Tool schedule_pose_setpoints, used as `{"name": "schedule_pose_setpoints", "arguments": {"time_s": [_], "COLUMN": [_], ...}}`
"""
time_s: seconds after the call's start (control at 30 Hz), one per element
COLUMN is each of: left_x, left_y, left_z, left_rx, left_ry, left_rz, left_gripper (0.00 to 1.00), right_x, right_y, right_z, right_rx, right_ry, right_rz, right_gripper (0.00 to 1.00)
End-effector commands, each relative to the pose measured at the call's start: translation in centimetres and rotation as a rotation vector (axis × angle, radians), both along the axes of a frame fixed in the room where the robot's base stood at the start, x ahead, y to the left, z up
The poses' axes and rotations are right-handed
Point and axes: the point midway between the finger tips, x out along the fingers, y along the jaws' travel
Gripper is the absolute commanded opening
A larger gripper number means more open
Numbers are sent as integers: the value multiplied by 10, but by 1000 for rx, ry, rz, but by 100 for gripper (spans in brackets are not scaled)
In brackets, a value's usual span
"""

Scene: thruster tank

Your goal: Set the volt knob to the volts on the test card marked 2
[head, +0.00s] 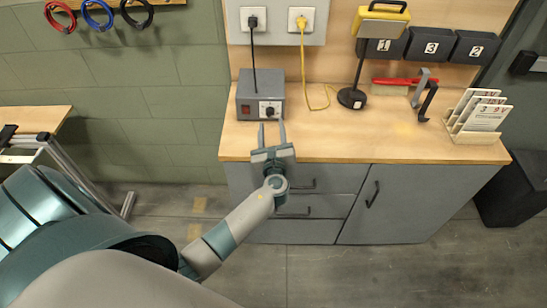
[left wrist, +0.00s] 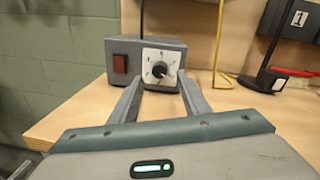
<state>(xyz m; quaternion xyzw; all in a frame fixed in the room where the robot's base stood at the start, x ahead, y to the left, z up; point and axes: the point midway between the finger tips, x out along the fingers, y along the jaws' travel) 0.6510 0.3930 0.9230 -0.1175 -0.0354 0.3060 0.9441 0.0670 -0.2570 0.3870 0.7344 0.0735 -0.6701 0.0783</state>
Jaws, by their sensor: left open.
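The volt knob (head: 269,111) is a small black knob on a white dial plate on the front of a grey box (head: 246,92). In the left wrist view the knob (left wrist: 159,70) sits on its dial (left wrist: 160,62), beside a red switch (left wrist: 120,64). My left gripper (head: 271,126) is open and empty, its two fingers pointing at the dial from just in front. The knob lies between the fingers in the picture, and I see no contact. Test cards (head: 480,110) stand in a wooden rack at the bench's right; their small print is unreadable. My right gripper is not in view.
The box stands on a wooden bench top (head: 350,140). Dark bins (head: 431,44) marked 1, 3 and 2 hang above. A yellow cable (head: 317,104) hangs beside the box.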

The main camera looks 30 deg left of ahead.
Motion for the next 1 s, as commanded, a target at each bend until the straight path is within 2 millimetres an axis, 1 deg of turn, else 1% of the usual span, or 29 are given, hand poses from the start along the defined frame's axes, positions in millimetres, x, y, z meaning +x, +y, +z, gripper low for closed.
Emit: {"name": "schedule_pose_setpoints", "arguments": {"time_s": [0.03, 0.2, 0.4, 0.5, 0.7, 1.0], "left_x": [-9, -38, -69, -83, -99, -103], "left_y": [-6, -27, -51, -59, -72, -74], "left_z": [-4, -4, -3, -3, -1, 0], "left_rx": [-4, -3, -3, -2, -1, 0], "left_ry": [0, 0, 0, 1, 1, 1], "left_rz": [0, 0, 0, 0, 0, 0], "left_gripper": [42, 42, 42, 42, 42, 42], "right_x": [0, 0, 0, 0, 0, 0], "right_y": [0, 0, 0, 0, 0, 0], "right_z": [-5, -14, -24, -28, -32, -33], "right_rx": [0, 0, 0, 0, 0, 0], "right_ry": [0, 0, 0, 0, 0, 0], "right_rz": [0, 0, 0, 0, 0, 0], "right_gripper": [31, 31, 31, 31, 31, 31]}}
